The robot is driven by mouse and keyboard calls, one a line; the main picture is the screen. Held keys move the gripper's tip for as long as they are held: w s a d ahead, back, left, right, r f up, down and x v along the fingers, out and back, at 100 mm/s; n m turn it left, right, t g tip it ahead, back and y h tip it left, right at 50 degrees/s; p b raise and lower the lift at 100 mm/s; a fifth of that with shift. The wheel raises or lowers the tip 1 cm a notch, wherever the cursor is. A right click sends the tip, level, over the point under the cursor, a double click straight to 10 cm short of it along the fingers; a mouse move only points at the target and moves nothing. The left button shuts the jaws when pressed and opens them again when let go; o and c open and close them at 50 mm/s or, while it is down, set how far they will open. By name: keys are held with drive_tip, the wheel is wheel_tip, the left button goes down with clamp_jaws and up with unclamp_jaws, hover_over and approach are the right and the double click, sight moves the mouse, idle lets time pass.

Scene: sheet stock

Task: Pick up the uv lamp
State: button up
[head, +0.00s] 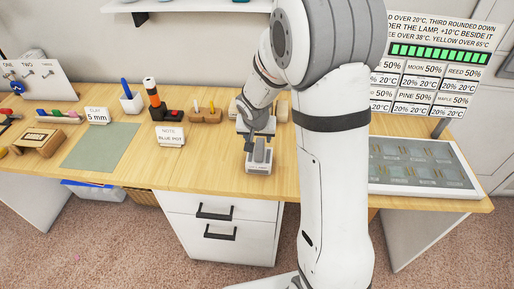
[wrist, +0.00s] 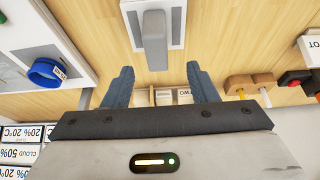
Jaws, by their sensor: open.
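No object in view is labelled as the uv lamp, and I cannot tell for certain which one it is. A grey device on a white base (head: 259,160) sits near the front edge of the wooden bench, and it also shows at the top of the wrist view (wrist: 154,42). My gripper (head: 262,132) is above and behind it in the head view. In the wrist view my gripper (wrist: 160,69) has its two fingers spread apart, with nothing held. An orange and black upright tool (head: 152,92) stands farther left on the bench, beside a red-topped black block.
A light panel (head: 425,187) lies at the right end. A blue ring (wrist: 47,72) shows in the wrist view. Bare bench (head: 222,165) lies left of the grey device.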

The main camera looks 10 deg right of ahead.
sight(259, 144)
drive_tip(key=shift+x, duration=0.85)
drive_tip(key=x, duration=0.7)
drive_tip(key=shift+s+d, duration=0.15)
drive_tip(key=shift+d, duration=0.05)
clamp_jaws()
